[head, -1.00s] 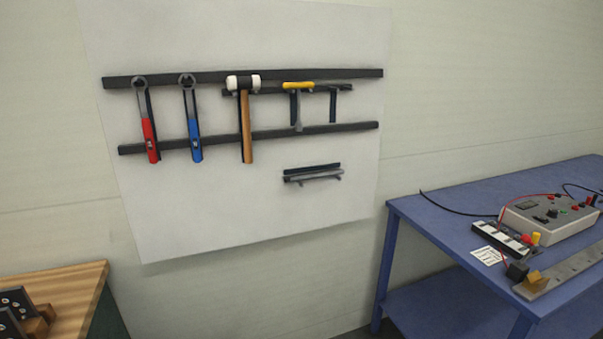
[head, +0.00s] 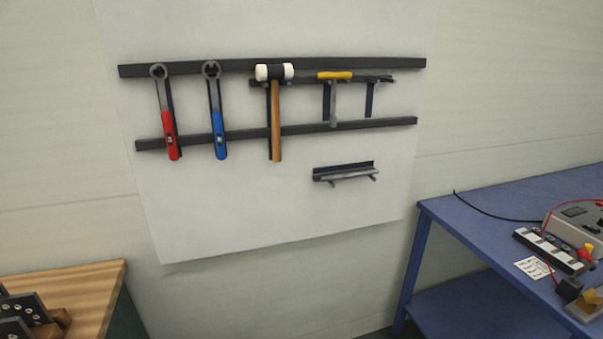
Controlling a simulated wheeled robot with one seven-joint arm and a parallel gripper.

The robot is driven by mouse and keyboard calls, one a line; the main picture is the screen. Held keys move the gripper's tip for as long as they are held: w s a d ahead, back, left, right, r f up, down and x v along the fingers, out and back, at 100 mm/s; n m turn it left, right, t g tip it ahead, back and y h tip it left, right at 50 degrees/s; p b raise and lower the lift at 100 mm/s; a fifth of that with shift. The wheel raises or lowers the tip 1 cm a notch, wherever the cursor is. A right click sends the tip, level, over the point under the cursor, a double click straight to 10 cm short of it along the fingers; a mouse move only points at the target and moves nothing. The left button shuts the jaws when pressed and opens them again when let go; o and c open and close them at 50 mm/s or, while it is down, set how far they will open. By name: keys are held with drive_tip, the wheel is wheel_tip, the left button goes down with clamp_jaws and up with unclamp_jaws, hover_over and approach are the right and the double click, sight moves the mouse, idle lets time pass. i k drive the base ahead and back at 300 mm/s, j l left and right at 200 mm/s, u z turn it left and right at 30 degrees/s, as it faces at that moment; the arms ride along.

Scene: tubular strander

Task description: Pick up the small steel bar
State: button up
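A small grey steel bar (head: 347,175) lies across the two pegs of a short dark holder (head: 343,167), low on the right part of the white wall panel (head: 240,220). It is roughly level and nothing covers its front. My gripper is not in view.
Above it on dark rails hang a red-handled wrench (head: 167,115), a blue-handled wrench (head: 216,115), a mallet (head: 276,110) and a yellow-handled tool (head: 334,90). A blue bench (head: 490,216) with electrical gear stands right, a wooden bench (head: 85,295) left. The wall between is clear.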

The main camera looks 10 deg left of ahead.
sight(362, 173)
drive_tip(key=i+j+u, duration=0.2)
drive_tip(key=i, duration=0.15)
drive_tip(key=i+u, duration=0.2)
drive_tip(key=i+l+u, duration=0.15)
drive_tip(key=l, duration=0.2)
drive_tip(key=i+l+u, duration=0.2)
drive_tip(key=l, duration=0.15)
drive_tip(key=l+u, duration=0.15)
drive_tip(key=l, duration=0.15)
